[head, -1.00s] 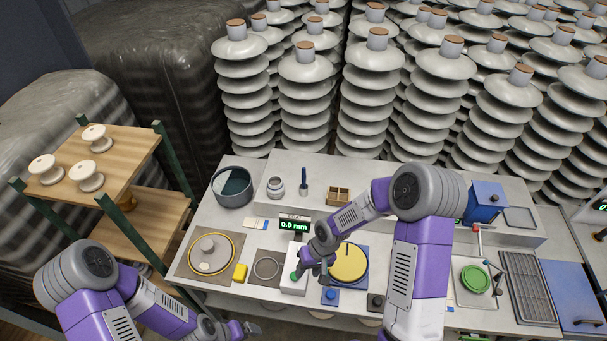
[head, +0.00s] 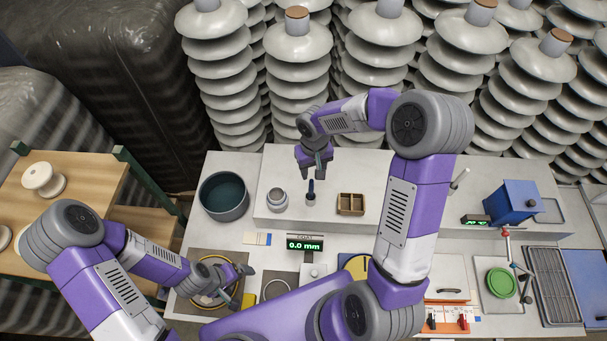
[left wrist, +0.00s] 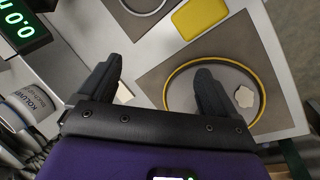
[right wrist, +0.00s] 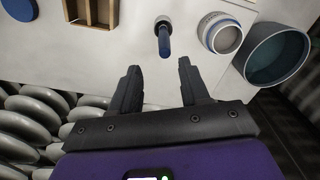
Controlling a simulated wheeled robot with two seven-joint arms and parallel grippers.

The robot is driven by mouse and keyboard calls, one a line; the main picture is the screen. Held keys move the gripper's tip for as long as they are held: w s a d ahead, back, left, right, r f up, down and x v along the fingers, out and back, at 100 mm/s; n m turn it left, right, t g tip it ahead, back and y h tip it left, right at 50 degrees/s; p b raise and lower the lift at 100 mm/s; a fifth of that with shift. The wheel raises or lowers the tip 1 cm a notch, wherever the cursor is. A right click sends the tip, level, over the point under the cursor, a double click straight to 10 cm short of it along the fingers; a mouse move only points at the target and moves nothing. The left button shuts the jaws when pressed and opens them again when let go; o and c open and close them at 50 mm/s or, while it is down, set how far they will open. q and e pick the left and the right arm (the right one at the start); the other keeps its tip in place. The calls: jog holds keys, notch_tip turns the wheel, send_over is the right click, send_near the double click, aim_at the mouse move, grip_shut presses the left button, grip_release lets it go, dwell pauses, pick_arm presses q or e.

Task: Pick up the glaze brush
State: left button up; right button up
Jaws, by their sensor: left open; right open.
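The glaze brush (head: 311,187) stands upright with its dark blue handle up in a small holder (head: 311,199) on the raised back shelf. In the right wrist view the brush (right wrist: 164,42) shows just beyond the fingertips, roughly between them. My right gripper (head: 316,172) is open and empty, just above the brush handle in the head view. It also shows in the right wrist view (right wrist: 158,72). My left gripper (head: 246,281) is open and empty over the front left of the bench, above the yellow-rimmed disc (left wrist: 172,98). The brush's bristles are hidden in the holder.
A white jar (head: 277,200) and a dark round tub (head: 224,196) stand left of the brush. A wooden divided box (head: 351,204) stands to its right. Tall insulator stacks (head: 305,90) rise behind the shelf. A gauge display (head: 304,244) stands in front.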

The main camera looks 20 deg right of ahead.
aim_at(311, 186)
jog(key=f, duration=0.2)
jog(key=s+f, duration=0.1)
jog(key=f, duration=0.1)
jog(key=a+f, duration=0.1)
jog(key=f, duration=0.2)
jog(key=shift+s+p, duration=0.15)
jog(key=shift+p, duration=0.25)
jog(key=shift+d, duration=0.1)
grip_shut()
